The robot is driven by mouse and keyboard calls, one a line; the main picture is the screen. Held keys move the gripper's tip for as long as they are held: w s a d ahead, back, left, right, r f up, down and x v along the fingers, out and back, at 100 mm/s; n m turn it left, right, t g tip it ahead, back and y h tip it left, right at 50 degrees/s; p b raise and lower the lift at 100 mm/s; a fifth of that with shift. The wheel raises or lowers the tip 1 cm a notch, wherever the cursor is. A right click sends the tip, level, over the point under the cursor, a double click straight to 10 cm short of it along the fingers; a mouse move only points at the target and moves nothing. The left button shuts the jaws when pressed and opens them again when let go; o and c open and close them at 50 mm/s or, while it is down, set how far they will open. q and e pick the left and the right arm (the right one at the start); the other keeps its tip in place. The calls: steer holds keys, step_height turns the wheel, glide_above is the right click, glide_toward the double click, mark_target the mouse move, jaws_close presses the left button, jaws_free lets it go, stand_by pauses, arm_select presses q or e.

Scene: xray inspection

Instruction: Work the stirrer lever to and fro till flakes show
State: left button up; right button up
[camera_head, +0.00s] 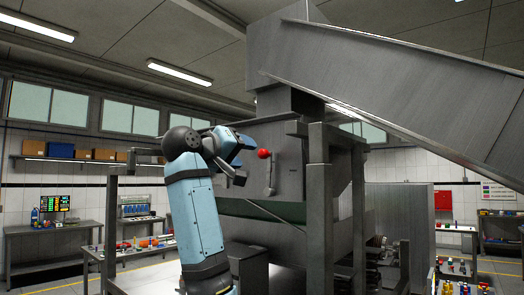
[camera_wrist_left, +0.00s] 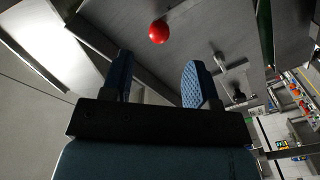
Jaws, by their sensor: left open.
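The stirrer lever (camera_head: 271,178) is a grey bar on the side of the grey metal machine, with a red ball knob (camera_head: 263,154) at its upper end. My left gripper (camera_head: 246,160) is open just left of the knob, with its fingers pointing towards it. In the left wrist view the red knob (camera_wrist_left: 158,31) lies beyond the fingertips, between the lines of the two blue fingers (camera_wrist_left: 160,78). The gap between the fingers is empty. I cannot tell from these views how far the knob is from the fingertips. My right gripper is not in view.
A large sloping metal chute (camera_head: 400,95) runs down to the right above the machine. A grey upright post (camera_head: 319,200) stands right of the lever. Workbenches (camera_head: 50,229) with small items stand along the left wall. The space around the knob looks clear.

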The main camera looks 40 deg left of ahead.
mark_target(261, 155)
arm_select(q)
steer(key=w, duration=0.2)
steer(key=w+p, duration=0.1)
steer(key=w, duration=0.1)
steer(key=w+p, duration=0.1)
steer(key=w, duration=0.1)
steer(key=shift+w+d+r, duration=0.1)
steer(key=shift+w+d, duration=0.15)
steer(key=shift+d, duration=0.05)
steer(key=shift+w, duration=0.75)
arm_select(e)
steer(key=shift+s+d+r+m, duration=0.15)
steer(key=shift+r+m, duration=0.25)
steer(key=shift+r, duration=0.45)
arm_select(q)
steer(key=shift+c, duration=0.2)
jaws_close()
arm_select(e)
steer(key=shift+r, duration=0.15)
